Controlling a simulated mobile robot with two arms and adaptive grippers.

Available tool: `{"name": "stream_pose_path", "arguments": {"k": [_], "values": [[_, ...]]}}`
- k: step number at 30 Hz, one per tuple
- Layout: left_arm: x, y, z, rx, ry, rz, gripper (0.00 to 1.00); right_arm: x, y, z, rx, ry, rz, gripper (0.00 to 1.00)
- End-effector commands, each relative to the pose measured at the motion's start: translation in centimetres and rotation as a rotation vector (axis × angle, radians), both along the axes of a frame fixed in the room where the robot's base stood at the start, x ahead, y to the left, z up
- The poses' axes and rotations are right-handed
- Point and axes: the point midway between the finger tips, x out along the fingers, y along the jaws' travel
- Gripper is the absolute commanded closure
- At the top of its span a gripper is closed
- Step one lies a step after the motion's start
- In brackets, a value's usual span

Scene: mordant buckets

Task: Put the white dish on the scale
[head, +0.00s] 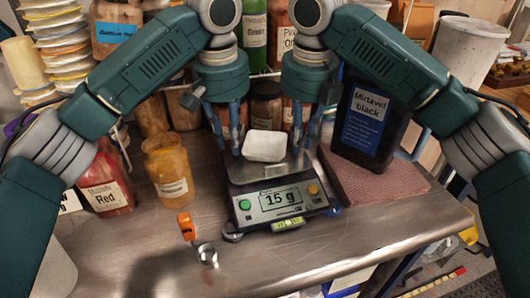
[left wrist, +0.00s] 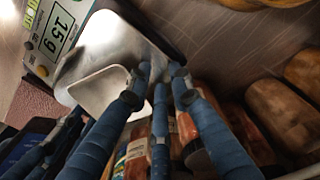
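The white dish (head: 264,146) is a small square dish near the rear of the metal plate of the scale (head: 278,205). It appears to rest on the plate, and the display reads 15 g. In the left wrist view the dish (left wrist: 98,92) lies beside my fingers, with the scale's plate (left wrist: 118,42) behind it. My left gripper (head: 225,145) is open and empty, fingers down at the dish's left; whether a finger touches the rim I cannot tell. My right gripper (head: 304,143) is open and empty at the dish's right.
A yellow jar (head: 168,170) and a red jar (head: 106,182) stand left. A small orange-topped tool (head: 187,225) is in front. More jars line the back. The front steel counter (head: 290,262) is mostly clear.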

Motion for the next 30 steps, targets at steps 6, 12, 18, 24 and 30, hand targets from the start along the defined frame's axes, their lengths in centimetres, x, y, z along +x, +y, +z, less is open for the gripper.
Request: {"name": "stream_pose_path", "arguments": {"k": [6, 12, 18, 24, 30], "values": [[0.0, 0.1, 0.0, 0.001, 0.0, 0.001, 0.79, 0.0, -0.1, 0.0, -0.001, 0.0, -0.002, 0.79], [0.0, 0.1, 1.0, 0.001, -0.002, 0.002, 0.79, 0.0, -0.1, 0.0, -0.002, 0.0, -0.003, 0.79], [-0.3, 0.2, 4.9, 0.003, -0.006, 0.002, 0.79, 0.0, -0.1, 0.0, -0.002, 0.0, -0.003, 0.79], [-0.6, 0.3, 9.0, 0.003, -0.004, 0.003, 0.79, 0.0, -0.1, 0.0, -0.002, 0.0, -0.003, 0.79], [-0.9, 0.3, 11.4, 0.002, -0.001, 0.002, 0.79, 0.0, -0.1, 0.0, -0.002, 0.0, -0.003, 0.79]]}}
